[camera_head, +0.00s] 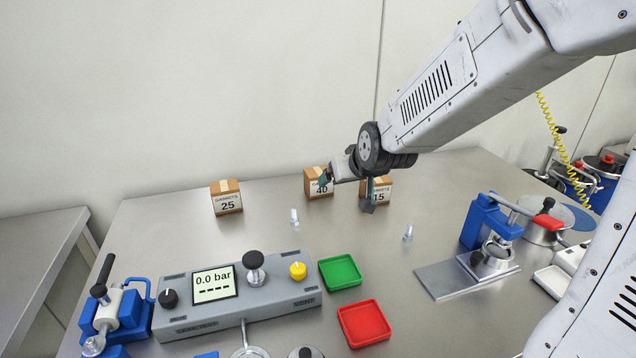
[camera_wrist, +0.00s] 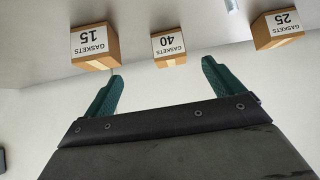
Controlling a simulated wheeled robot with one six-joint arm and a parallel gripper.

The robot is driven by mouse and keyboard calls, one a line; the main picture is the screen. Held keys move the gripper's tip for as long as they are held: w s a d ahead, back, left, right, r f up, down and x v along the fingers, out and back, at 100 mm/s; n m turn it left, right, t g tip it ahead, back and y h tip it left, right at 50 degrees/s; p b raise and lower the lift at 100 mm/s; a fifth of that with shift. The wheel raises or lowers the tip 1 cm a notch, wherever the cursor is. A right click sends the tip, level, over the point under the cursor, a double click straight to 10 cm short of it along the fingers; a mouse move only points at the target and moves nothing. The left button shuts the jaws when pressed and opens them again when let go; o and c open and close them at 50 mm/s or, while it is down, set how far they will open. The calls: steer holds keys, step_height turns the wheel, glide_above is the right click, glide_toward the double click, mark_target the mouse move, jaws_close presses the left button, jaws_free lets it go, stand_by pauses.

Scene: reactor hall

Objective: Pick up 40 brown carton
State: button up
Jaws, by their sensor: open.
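The brown carton labelled GASKETS 40 (camera_head: 312,182) stands upright near the back edge of the steel table, between the two other cartons. My gripper (camera_head: 345,190) is in front of its right side in the head view and partly covers it. In the wrist view the 40 carton (camera_wrist: 169,47) appears upside down, beyond and between my fingertips, with a gap to them. My gripper (camera_wrist: 162,72) also shows there, open and empty, with its two green fingers apart.
Carton 25 (camera_head: 227,198) stands to the left and carton 15 (camera_head: 379,190) to the right, partly behind my gripper. Small clear pieces (camera_head: 294,216) (camera_head: 408,233) stand in front. A grey control box (camera_head: 237,296), green tray (camera_head: 340,272) and red tray (camera_head: 364,323) lie nearer. A wall rises behind.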

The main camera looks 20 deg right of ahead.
mark_target(317, 173)
steer(key=w+f+t, duration=0.1)
steer(key=w+f, duration=0.1)
steer(key=w, duration=0.1)
steer(key=w+a+f+t, duration=0.1)
steer(key=w, duration=0.3)
steer(key=w+f+t, duration=0.2)
steer(key=w, duration=0.1)
steer(key=shift+w+a+f, duration=0.15)
steer(key=shift+w+f, duration=0.1)
steer(key=shift+f, duration=0.1)
steer(key=x, duration=0.8)
steer(key=shift+a+r, duration=0.1)
steer(key=shift+a, duration=0.15)
steer(key=shift+s, duration=0.1)
steer(key=shift+c, duration=0.3)
steer(key=c, duration=1.1)
